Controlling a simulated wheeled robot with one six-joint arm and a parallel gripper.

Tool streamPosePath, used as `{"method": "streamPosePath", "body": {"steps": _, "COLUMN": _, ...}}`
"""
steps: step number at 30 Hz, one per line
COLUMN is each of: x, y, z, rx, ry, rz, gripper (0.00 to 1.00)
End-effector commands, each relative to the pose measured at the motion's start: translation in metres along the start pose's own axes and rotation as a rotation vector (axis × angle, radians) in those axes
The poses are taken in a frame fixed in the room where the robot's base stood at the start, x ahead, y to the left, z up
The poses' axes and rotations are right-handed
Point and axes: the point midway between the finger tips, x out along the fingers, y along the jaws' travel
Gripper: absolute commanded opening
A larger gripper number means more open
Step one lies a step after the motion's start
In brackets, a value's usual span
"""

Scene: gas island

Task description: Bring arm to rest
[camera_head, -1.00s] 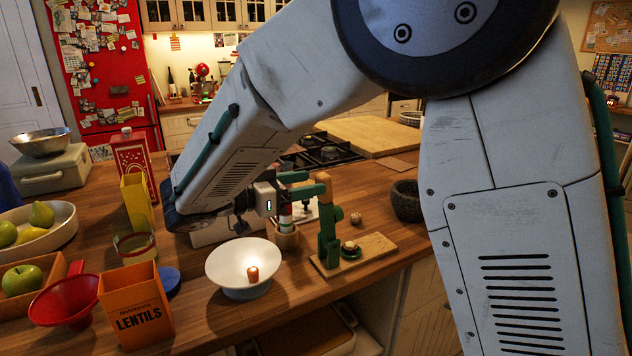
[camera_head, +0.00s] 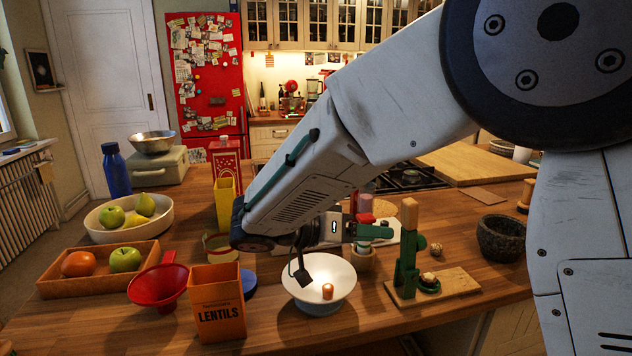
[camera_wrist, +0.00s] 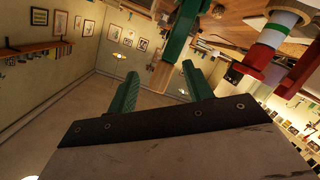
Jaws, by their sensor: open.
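My gripper (camera_head: 372,232) is above the wooden counter (camera_head: 455,318), reached out past the white bowl and left of the green press. A red, white and green cylinder (camera_wrist: 273,40) is outside the fingers to the right in the wrist view. In the head view its red top (camera_head: 365,203) shows behind the gripper, above a small wooden cup (camera_head: 362,260). My arm is stretched out, bent at the elbow, and hides part of the counter behind it.
A white bowl (camera_head: 300,290) with a small orange object stands below the gripper. A green press (camera_head: 405,265) on a wooden board stands right of it, near a stone mortar (camera_head: 501,238). A lentils box (camera_head: 217,305), red funnel (camera_head: 157,287) and fruit tray (camera_head: 60,288) crowd the left.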

Motion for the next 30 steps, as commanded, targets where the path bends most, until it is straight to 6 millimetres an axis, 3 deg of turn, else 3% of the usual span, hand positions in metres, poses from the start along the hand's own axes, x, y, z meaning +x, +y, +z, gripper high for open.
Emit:
{"method": "streamPosePath", "body": {"steps": 6, "x": 0.04, "y": 0.045, "z": 0.05, "rx": -0.585, "ry": -0.322, "rz": -0.172, "gripper": 0.51}}
{"method": "streamPosePath", "body": {"steps": 13, "x": 0.073, "y": 0.111, "z": 0.099, "rx": -0.954, "ry": -0.597, "rz": -0.584, "gripper": 0.51}}
{"method": "streamPosePath", "body": {"steps": 17, "x": 0.08, "y": 0.142, "z": 0.12, "rx": -1.007, "ry": -0.653, "rz": -0.833, "gripper": 0.51}}
{"method": "streamPosePath", "body": {"steps": 22, "x": 0.083, "y": 0.176, "z": 0.141, "rx": -0.939, "ry": -0.647, "rz": -1.099, "gripper": 0.51}}
{"method": "streamPosePath", "body": {"steps": 30, "x": 0.093, "y": 0.217, "z": 0.154, "rx": -0.661, "ry": -0.641, "rz": -1.214, "gripper": 0.51}}
